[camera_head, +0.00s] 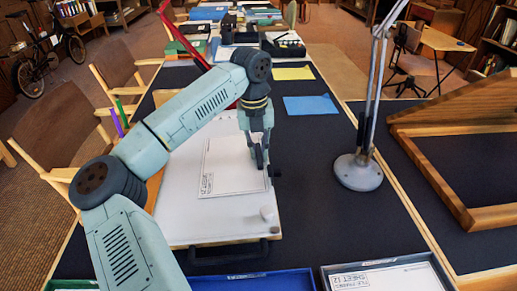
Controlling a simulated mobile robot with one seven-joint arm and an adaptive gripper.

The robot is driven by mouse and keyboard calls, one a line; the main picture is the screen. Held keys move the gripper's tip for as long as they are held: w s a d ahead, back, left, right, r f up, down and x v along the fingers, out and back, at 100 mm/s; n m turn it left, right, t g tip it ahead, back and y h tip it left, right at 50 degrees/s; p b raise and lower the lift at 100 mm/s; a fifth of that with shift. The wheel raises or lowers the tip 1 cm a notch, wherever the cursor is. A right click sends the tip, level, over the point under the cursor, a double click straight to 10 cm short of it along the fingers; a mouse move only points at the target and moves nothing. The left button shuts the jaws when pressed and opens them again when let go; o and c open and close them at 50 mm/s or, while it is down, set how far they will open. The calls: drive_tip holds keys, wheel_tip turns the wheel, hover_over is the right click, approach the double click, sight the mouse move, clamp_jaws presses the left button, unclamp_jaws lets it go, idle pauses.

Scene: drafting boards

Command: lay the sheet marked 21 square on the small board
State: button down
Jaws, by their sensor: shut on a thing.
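The small board (230,223) is a pale panel with a dark handle at its near edge, lying on the dark table. A white sheet (232,178) with a thin printed border lies over the board's middle. Its printed block at the near left corner is too small to read surely. The sheet's near edge looks about parallel to the board's near edge. My gripper (264,168) is over the right part of the board, pointing down, shut on the sheet at its right edge.
A grey lamp base (358,172) stands right of the board. A tray (388,277) with another marked sheet and a blue tray (255,281) are at the near edge. Blue paper (311,105) lies beyond.

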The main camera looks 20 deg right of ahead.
drive_tip(key=shift+f, duration=0.1)
drive_tip(key=c, duration=1.5)
unclamp_jaws()
drive_tip(key=r, duration=1.2)
drive_tip(key=shift+w+a, duration=0.1)
drive_tip(key=shift+a, duration=0.3)
